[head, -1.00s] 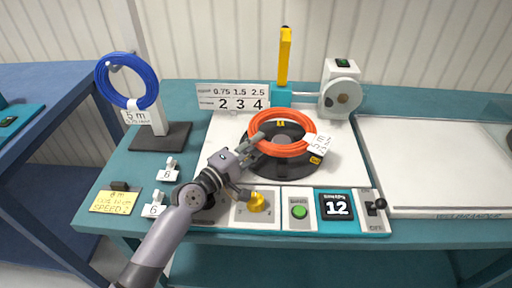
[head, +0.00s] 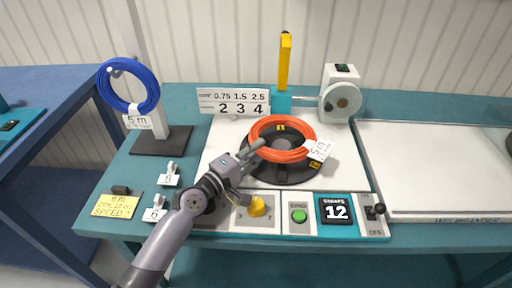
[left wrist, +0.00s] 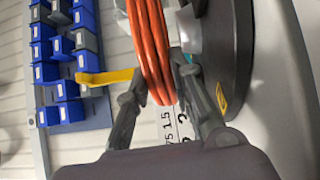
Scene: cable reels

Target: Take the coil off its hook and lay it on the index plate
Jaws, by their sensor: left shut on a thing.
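The orange coil (head: 300,128) with a white 5 m tag (head: 318,150) is in my left gripper (head: 254,152), held at its near left side. In the left wrist view the fingers (left wrist: 165,88) stand on both sides of the orange strands (left wrist: 150,40). The dark round index plate (head: 285,177) lies under the coil in the head view. The left wrist view shows the plate (left wrist: 222,60) beside the coil with a gap between them. A blue coil (head: 104,86) hangs on the hook of a stand at left. My right gripper is not in view.
A yellow post (head: 285,62) and a grey-white reel unit (head: 341,98) stand behind the plate. A control panel with a yellow knob (head: 257,207), green button (head: 299,216) and display (head: 336,208) lies in front. A white tray (head: 435,165) at right is empty.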

